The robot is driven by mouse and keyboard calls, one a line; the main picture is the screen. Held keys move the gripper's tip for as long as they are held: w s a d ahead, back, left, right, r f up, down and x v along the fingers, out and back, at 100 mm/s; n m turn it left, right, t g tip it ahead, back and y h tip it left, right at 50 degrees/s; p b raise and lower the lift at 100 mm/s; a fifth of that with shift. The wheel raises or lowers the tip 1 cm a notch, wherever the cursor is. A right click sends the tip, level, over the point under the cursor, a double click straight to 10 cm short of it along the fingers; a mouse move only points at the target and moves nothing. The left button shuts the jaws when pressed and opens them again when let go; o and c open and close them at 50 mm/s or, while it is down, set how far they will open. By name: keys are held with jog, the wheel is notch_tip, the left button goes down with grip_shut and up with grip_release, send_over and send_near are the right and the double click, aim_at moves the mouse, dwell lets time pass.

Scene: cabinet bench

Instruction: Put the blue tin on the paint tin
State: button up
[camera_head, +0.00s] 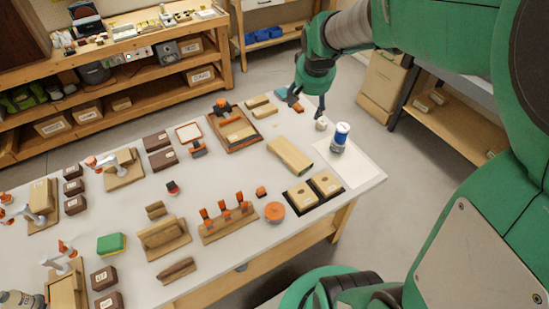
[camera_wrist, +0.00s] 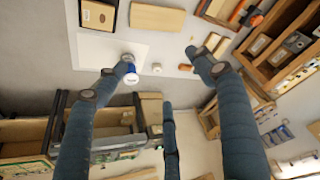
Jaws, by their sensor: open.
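A blue tin (camera_head: 339,138) with a white top stands upright at the far right of the bench, at the edge of a white sheet. In the wrist view the blue tin (camera_wrist: 130,78) shows beside the tip of the left finger; I cannot tell if they touch. I cannot tell for sure which thing is the paint tin; a round, flat orange-topped piece (camera_head: 274,211) lies near the front edge. My gripper (camera_head: 308,101) is above the bench's far right part, with its fingers spread and nothing held between them. In the wrist view my gripper (camera_wrist: 158,76) also shows its fingers apart.
A small white piece (camera_head: 321,123) stands just left of the blue tin. The white sheet (camera_head: 352,166) is mostly bare. Two dark-framed wooden blocks (camera_head: 300,195) and a long wooden block (camera_head: 290,157) lie nearby. Wooden fixtures and dark boxes crowd the left of the bench.

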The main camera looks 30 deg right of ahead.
jog(key=s+a+r+n+y, duration=0.1)
jog(key=s+a+r+n, duration=0.2)
jog(key=s+a, duration=0.7)
jog(key=s+a+r+n+t+y, duration=0.1)
jog(key=s+a+r, duration=0.4)
jog(key=s+a, duration=0.6)
jog(key=a+n, duration=0.1)
jog(key=a, duration=0.2)
jog(key=shift+r+n, duration=0.2)
jog(key=shift+n, duration=0.2)
